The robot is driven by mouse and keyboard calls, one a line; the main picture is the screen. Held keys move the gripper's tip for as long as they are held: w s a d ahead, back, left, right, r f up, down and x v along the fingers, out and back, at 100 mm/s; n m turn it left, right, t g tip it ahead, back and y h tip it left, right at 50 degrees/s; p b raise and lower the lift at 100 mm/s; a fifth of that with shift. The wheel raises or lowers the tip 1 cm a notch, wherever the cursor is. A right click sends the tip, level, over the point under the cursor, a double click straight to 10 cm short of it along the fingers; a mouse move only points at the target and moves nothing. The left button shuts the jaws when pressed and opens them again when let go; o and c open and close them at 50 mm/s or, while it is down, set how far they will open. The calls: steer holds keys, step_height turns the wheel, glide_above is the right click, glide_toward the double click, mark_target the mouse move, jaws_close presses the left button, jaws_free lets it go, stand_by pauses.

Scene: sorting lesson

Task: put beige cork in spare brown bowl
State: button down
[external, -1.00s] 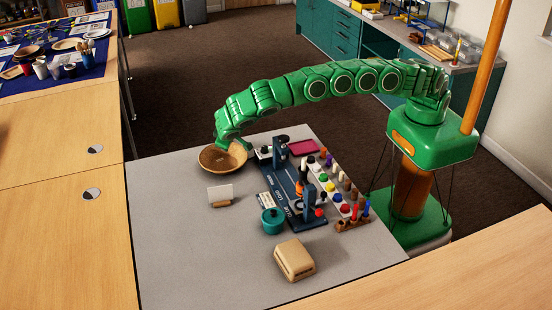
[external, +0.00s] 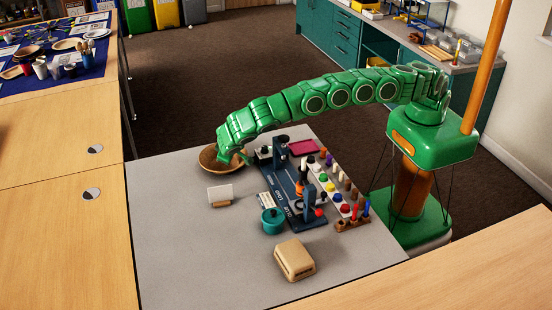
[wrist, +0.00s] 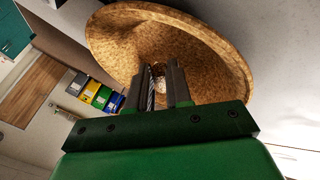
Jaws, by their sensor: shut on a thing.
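The brown bowl (external: 207,160) stands at the far left of the grey table. My gripper (external: 246,158) is low over the bowl's right side and hides part of it. In the wrist view the speckled brown bowl (wrist: 115,45) lies beyond the fingers of my gripper (wrist: 163,74), which point into its hollow. The fingers are close together on a small pale thing that looks like the beige cork (wrist: 161,83). The fingers hide most of it. I cannot tell whether it touches the bowl.
A white card in a wooden holder (external: 221,194) stands in front of the bowl. A dark blue apparatus (external: 303,190), a teal pot (external: 273,220) and a rack of coloured pegs (external: 343,190) are to the right. A beige box (external: 294,260) stands in front. The table's left front is clear.

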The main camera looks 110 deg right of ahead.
mark_target(228, 168)
steer(key=c, duration=1)
jaws_free()
steer(key=shift+o, duration=0.2)
steer(key=shift+r, duration=0.1)
step_height(228, 168, up, 7)
